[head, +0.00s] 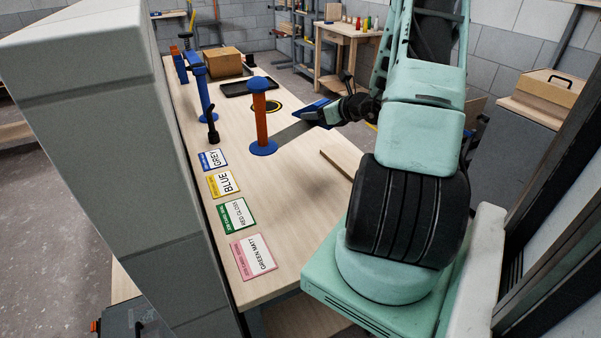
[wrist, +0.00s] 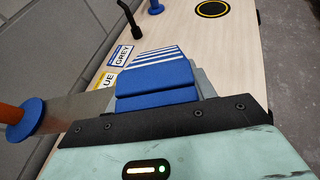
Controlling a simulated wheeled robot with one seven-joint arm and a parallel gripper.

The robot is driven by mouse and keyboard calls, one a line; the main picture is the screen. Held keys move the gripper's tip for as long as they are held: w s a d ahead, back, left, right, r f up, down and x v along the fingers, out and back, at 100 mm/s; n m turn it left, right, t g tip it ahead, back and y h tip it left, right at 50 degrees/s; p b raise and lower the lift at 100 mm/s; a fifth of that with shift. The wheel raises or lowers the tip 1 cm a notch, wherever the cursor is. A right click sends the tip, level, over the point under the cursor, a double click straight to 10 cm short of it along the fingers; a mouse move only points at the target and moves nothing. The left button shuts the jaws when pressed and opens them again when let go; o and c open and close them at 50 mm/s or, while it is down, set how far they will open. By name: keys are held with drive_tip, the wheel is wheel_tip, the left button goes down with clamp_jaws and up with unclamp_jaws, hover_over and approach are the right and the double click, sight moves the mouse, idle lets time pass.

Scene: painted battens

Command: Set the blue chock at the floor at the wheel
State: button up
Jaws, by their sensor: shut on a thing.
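My gripper (head: 328,113) is shut on the blue chock (head: 315,111), held over the right part of the workbench. In the wrist view the chock (wrist: 155,76) sits between the jaws, with pale stripes on its far part. Its underside is hidden, so I cannot tell its exact gap to the bench. The concrete floor (head: 50,220) shows at the left of the head view and at the right edge of the wrist view (wrist: 290,60). I cannot make out the wheel in either view.
A grey pillar (head: 100,120) stands at left.

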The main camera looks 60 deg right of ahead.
drive_tip(key=b, duration=0.9)
hover_over(314, 171)
wheel_tip(314, 171, down, 9)
drive_tip(key=shift+w+d+f+p, duration=0.1)
drive_tip(key=shift+f+p, duration=0.35)
drive_tip(key=shift+f, duration=2.05)
drive_tip(key=shift+d+f+p, duration=0.1)
drive_tip(key=shift+f+p, duration=0.3)
drive_tip(key=shift+f, duration=2.05)
drive_tip(key=shift+f, duration=0.2)
drive_tip(key=o, duration=1.3)
